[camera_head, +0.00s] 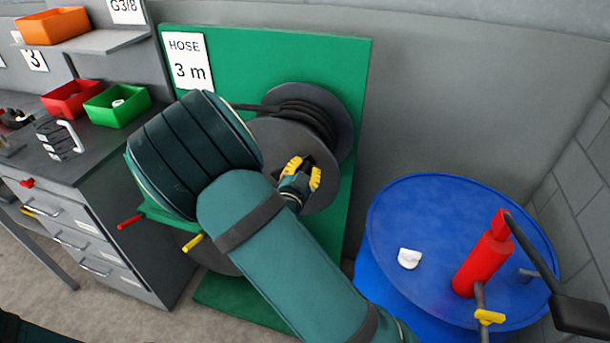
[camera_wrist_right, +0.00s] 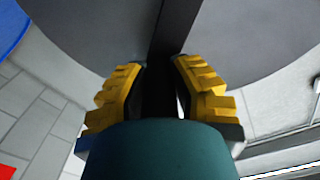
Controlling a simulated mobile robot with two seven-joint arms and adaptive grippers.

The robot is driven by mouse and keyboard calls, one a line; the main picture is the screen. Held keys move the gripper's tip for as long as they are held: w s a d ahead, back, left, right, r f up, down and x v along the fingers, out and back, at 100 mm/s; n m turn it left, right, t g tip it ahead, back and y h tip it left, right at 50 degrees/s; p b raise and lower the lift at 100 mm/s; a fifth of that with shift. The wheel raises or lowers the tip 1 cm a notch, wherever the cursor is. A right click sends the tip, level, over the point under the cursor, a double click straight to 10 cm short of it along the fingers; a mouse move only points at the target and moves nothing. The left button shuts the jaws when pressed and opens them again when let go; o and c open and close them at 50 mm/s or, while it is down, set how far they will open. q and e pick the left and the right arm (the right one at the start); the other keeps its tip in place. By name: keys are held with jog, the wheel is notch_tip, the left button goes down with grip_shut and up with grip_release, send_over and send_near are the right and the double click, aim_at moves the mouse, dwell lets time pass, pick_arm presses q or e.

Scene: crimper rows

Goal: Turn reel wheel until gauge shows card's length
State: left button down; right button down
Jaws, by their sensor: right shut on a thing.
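A white card (camera_head: 188,61) on the green board (camera_head: 280,60) reads "HOSE 3 m". The grey reel wheel (camera_head: 322,190) stands in front of that board, with dark hose (camera_head: 305,112) wound behind its near disc. My right gripper (camera_head: 303,170) is at the wheel's face, its yellow fingers closed on a dark bar. In the right wrist view the fingers (camera_wrist_right: 157,75) sit on both sides of this dark bar (camera_wrist_right: 174,30), with the grey wheel disc (camera_wrist_right: 90,35) behind. My right arm covers much of the reel's left and lower part. I cannot see a gauge. My left gripper is out of view.
A blue drum (camera_head: 425,195) at the right carries a red cylinder (camera_head: 482,265) and a small white piece (camera_head: 409,258). A grey bench (camera_head: 75,165) at the left holds red (camera_head: 72,97) and green (camera_head: 112,108) bins.

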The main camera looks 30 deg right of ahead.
jog(key=shift+s+d+f+m, duration=0.15)
jog(key=shift+f+m, duration=0.1)
jog(key=shift+m, duration=0.05)
jog(key=c, duration=0.7)
grip_release()
jog(key=shift+c, duration=0.2)
jog(key=v, duration=1.2)
